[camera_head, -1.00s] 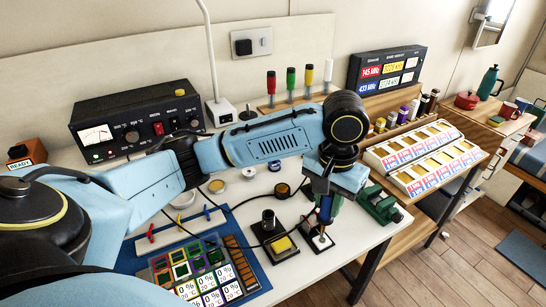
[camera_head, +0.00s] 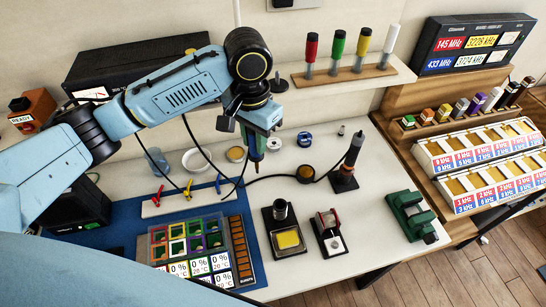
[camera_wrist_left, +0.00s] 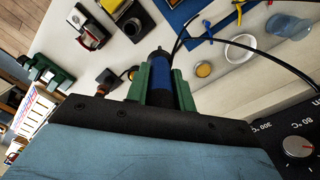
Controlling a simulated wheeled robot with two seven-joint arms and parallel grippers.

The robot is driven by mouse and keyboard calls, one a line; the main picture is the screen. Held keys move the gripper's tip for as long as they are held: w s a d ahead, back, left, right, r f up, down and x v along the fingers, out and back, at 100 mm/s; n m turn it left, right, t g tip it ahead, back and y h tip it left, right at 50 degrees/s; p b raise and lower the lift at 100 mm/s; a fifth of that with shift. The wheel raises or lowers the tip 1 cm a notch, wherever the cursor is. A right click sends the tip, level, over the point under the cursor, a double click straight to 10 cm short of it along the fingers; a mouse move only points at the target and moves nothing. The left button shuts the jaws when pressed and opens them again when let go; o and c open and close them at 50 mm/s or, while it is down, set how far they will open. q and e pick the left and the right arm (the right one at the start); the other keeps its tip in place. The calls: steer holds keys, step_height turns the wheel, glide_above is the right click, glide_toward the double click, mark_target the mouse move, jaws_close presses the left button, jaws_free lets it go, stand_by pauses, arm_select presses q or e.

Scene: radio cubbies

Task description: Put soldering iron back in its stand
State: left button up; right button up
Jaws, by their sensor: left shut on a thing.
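My left gripper (camera_head: 255,145) is shut on the soldering iron (camera_head: 257,164), holding it upright above the table with its tip down. In the left wrist view its blue handle (camera_wrist_left: 160,75) sits between the green fingers. A black stand (camera_head: 268,243) with an upright round holder and yellow sponge is on the table, right of and nearer than the iron. It also shows in the left wrist view (camera_wrist_left: 141,32). The iron is apart from it. My right gripper is not in view.
A small stand with a red part (camera_head: 328,220) is right of the sponge stand. A black upright tool (camera_head: 350,160), a green vise (camera_head: 408,213) and a tray of coloured bins (camera_head: 187,240) surround the area. Dark cables cross the table near the iron.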

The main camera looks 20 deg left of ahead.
arm_select(q)
steer(key=s+d+f+m+p, duration=0.1)
steer(key=m+p, duration=0.4)
steer(key=m, duration=0.5)
steer(key=s+d+f+m+p, duration=0.1)
steer(key=d+f+m+p, duration=0.3)
steer(key=m, duration=0.6)
steer(key=shift+s+d+p, duration=0.2)
steer(key=shift+d+p, duration=0.15)
steer(key=shift+d, duration=0.6)
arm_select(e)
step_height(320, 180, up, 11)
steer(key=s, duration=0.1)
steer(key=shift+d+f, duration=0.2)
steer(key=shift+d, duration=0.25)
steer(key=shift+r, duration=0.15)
arm_select(q)
steer(key=shift+r+p, duration=0.15)
steer(key=shift+p, duration=0.75)
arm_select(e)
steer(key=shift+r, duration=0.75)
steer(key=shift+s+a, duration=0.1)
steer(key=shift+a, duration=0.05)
